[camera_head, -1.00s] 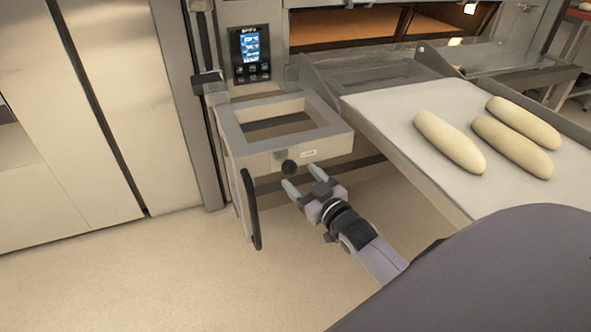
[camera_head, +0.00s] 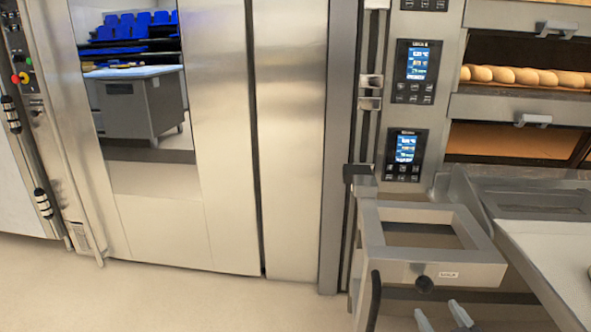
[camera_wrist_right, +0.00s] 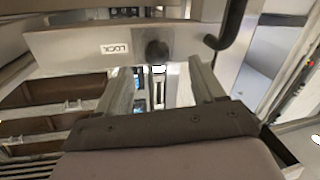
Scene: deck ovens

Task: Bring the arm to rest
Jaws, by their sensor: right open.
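My right gripper (camera_head: 440,318) shows only its two fingertips at the bottom edge of the head view. A gap between fingers and knob cannot be judged exactly. My left gripper is in neither view.
A pale loading board (camera_head: 556,262) stands at the right. Deck ovens with control panels (camera_head: 405,150) and loaves (camera_head: 520,76) are behind. Tall steel doors (camera_head: 225,150) fill the middle left. A black handle (camera_head: 374,300) hangs beside the frame. The floor at left is clear.

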